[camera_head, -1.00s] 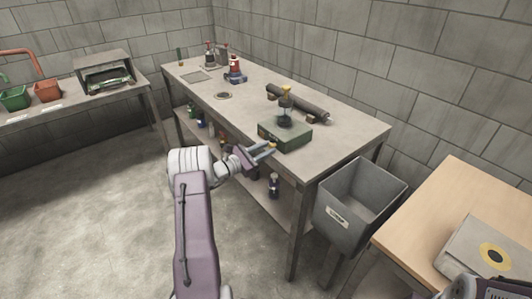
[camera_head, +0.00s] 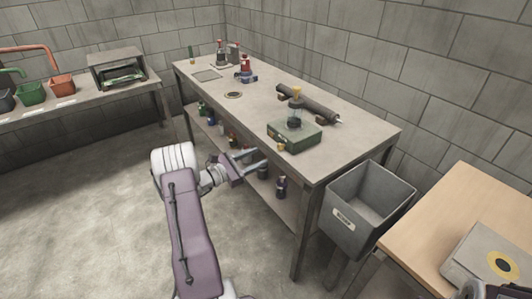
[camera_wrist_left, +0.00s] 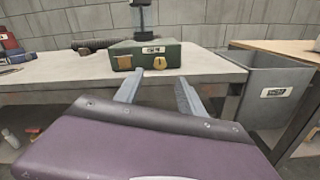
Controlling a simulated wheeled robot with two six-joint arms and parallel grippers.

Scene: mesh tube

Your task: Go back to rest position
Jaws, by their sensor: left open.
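My left gripper (camera_head: 257,160) is open and empty in the head view. It hangs in front of the workbench's front edge, apart from the green box. In the left wrist view its two grey fingers (camera_wrist_left: 157,90) point toward the bench with a gap between them. The green box (camera_head: 293,136) with a clear, yellow-topped cylinder (camera_head: 295,104) on it stands on the workbench (camera_head: 215,99). The box also shows in the left wrist view (camera_wrist_left: 140,52), with a label and a yellow latch on its front. My right gripper is not clearly seen.
A grey bin (camera_head: 347,221) stands at the bench's right end, beside a wooden table (camera_head: 440,213). A dark mesh tube (camera_head: 310,103) lies behind the green box. Several bottles stand on the lower shelf. The floor (camera_head: 80,225) at left is clear.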

